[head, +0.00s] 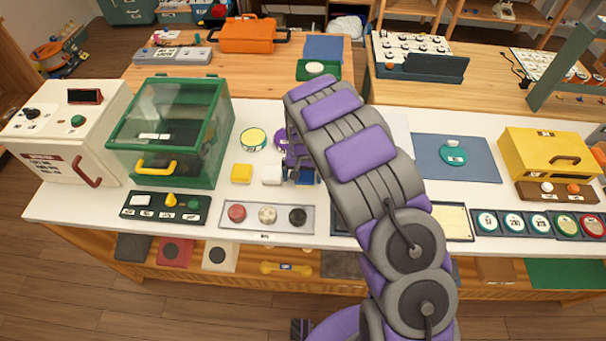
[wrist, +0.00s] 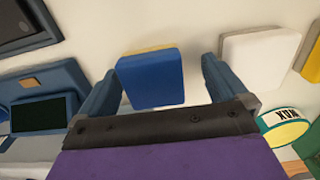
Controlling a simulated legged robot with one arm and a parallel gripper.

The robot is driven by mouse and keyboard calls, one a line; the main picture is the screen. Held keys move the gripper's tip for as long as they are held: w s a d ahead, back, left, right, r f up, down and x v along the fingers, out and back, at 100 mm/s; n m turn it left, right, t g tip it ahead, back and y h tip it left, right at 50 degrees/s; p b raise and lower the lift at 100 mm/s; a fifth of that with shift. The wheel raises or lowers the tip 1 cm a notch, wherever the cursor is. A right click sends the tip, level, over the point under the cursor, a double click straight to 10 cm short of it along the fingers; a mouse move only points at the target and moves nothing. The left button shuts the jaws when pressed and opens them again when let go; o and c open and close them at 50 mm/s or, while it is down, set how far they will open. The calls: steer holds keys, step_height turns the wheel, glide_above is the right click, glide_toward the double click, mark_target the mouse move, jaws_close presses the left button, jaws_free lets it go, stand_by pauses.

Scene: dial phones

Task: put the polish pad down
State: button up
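The polish pad looks to be the blue block (wrist: 150,80) with a yellow layer along its far edge. It lies on the white tabletop between the fingers of my gripper (wrist: 158,78) in the wrist view. The fingers are apart, with a clear gap on the right of the pad and a narrow one on the left, so my gripper is open around it. In the head view my gripper (head: 302,172) is low over the table, and a bit of the blue pad (head: 306,177) shows by it. My arm and fingers hide the rest there.
A white block (head: 271,174) and a yellow block (head: 241,173) sit left of my gripper. A tray with three round knobs (head: 253,217) lies in front. A yellow-topped tin (head: 253,139) stands behind, and a green clear-lidded box (head: 205,170) is further left.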

mark_target(304, 174)
steer(key=shift+d, duration=0.15)
stand_by(0.6)
step_height(304, 174, up, 12)
steer(key=p, duration=0.3)
steer(key=s+d+r, duration=0.6)
steer(key=d+r, duration=0.1)
steer(key=r, duration=0.1)
steer(key=s+d+r+g, duration=0.1)
steer(key=s+d+r, duration=0.35)
steer(key=s, duration=0.55)
steer(key=s+d+r, duration=0.4)
steer(key=s+r, duration=0.1)
steer(key=s, duration=1.8)
steer(key=shift+s+d+g, duration=0.3)
steer(key=shift+s+d, duration=0.1)
steer(key=shift+w, duration=0.15)
